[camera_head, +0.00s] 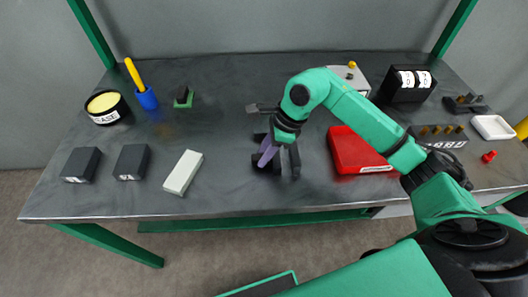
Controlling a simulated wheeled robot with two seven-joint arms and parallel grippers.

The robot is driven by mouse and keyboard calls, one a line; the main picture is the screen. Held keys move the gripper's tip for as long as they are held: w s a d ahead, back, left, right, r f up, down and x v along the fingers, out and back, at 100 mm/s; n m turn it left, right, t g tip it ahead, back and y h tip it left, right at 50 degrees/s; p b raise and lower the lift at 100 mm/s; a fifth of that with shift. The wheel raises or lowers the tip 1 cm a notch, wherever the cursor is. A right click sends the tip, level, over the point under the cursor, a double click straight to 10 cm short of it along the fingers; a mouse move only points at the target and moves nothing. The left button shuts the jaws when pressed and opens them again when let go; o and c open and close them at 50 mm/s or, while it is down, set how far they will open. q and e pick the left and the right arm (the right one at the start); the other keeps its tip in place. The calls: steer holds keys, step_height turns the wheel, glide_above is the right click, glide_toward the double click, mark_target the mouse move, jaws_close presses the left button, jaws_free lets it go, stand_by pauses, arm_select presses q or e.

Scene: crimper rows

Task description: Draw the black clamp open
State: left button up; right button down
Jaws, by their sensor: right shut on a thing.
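My right arm reaches in from the right, and its gripper (276,152) points down at the middle of the table. The gripper is shut on part of a dark fixture there, which I take to be the black clamp (265,166). A purple piece shows at the gripper, and a grey end sticks out to the left behind the wrist. The gripper and wrist hide much of the clamp, so how far it is open cannot be told. My left gripper is not in view.
Left of the gripper lie a pale block (183,172) and two black boxes (131,162). A round tin (105,106) and a blue cup (147,98) stand back left. A red case (356,150) lies close to the right, under my arm. The table's (225,120) centre-left is clear.

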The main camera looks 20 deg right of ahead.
steer(key=shift+a+r, duration=0.1)
steer(key=a, duration=0.2)
steer(key=w+a+b, duration=0.1)
steer(key=a, duration=0.3)
steer(key=shift+w+a, duration=0.3)
steer(key=shift+w, duration=0.1)
steer(key=c, duration=0.6)
jaws_free()
steer(key=shift+c, duration=0.2)
